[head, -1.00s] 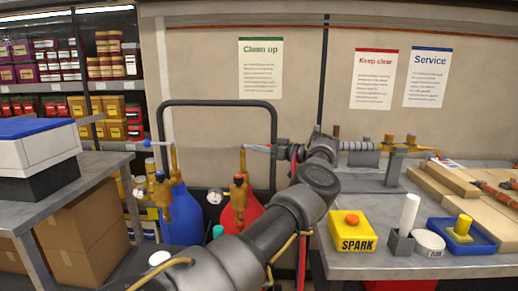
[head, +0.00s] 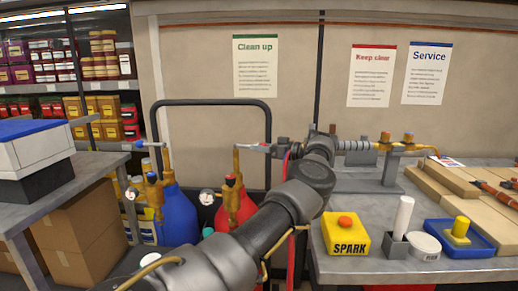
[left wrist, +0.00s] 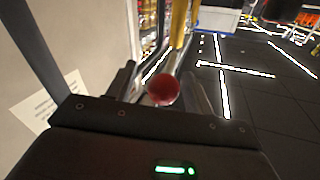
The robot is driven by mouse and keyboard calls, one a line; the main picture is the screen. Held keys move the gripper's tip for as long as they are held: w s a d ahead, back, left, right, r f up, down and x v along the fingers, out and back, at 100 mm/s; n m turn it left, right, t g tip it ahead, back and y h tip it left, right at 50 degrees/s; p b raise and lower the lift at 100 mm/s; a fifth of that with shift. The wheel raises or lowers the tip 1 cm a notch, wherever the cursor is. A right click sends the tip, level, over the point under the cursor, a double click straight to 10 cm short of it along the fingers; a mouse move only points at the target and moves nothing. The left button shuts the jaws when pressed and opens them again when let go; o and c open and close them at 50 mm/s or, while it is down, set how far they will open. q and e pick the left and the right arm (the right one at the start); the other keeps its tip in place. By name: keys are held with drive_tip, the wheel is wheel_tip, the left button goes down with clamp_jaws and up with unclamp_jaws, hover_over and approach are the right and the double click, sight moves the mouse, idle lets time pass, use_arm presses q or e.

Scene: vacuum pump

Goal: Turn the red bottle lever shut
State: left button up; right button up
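The red bottle (head: 241,214) stands on the floor behind my left arm, which hides part of it. Its brass valve and pipe rise to a pale lever (head: 251,147) pointing right, towards my left gripper (head: 274,148). In the left wrist view, the lever's red ball end (left wrist: 163,90) sits between the two dark fingers, with a visible gap on each side. My left gripper looks open around the ball. The brass pipe (left wrist: 179,24) shows beyond it. My right gripper is not in view.
A blue bottle (head: 178,217) with its own blue-tipped lever (head: 139,143) stands to the left. A dark rail (head: 212,102) arches behind the bottles. A workbench (head: 345,264) at right holds a yellow SPARK box (head: 345,238). A table (head: 95,168) stands at left.

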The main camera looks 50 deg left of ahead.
use_arm(q)
drive_tip(key=shift+s+a, duration=0.5)
drive_tip(key=shift+s, duration=0.05)
drive_tip(key=b+v, duration=0.1)
drive_tip(key=v, duration=0.6)
drive_tip(key=shift+w+d, duration=0.3)
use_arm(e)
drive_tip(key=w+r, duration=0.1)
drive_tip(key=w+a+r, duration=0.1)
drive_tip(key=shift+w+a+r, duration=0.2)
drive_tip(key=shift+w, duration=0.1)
